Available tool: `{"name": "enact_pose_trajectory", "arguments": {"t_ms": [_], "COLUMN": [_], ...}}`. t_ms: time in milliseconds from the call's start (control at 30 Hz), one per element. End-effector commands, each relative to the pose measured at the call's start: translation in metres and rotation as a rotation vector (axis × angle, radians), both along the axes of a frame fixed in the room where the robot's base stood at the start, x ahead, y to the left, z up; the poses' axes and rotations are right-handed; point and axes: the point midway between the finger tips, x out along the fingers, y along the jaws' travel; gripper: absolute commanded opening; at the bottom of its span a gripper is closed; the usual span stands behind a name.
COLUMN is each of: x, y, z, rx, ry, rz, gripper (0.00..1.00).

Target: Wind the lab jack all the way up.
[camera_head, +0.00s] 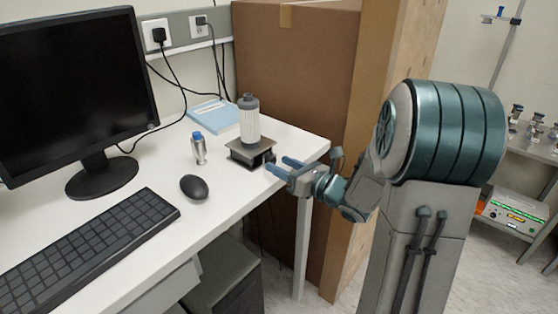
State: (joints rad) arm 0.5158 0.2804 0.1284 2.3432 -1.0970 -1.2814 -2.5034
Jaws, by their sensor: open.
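The lab jack (250,152) is a low dark platform near the right end of the white desk. A ribbed, pale canister with a grey cap (249,118) stands upright on its top plate. A dark knob (269,157) shows at the jack's right side. My gripper (278,167) is open, with its two blue fingers pointing left toward the knob side of the jack. The fingers are close to the knob; I cannot tell whether they touch it. The jack's far side and its lifting mechanism are mostly hidden.
A small metal bottle with a blue cap (198,148) stands left of the jack. A mouse (194,188), keyboard (85,250) and monitor (75,85) occupy the left desk. A light-blue booklet (212,114) lies behind. A large cardboard box (297,65) stands beyond the desk.

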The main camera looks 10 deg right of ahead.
Motion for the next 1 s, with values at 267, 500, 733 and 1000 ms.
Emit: {"name": "enact_pose_trajectory", "arguments": {"t_ms": [267,500,733,1000], "x": [0.015,0.015,0.015,0.015], "y": [0.011,0.011,0.01,0.01], "z": [0.0,0.0,0.0,-0.003], "rx": [0.0,0.0,0.0,0.065], "ry": [0.0,0.0,0.0,0.045], "rz": [-0.001,-0.002,-0.002,-0.003], "gripper": [0.49,0.46,0.04,0.04]}}
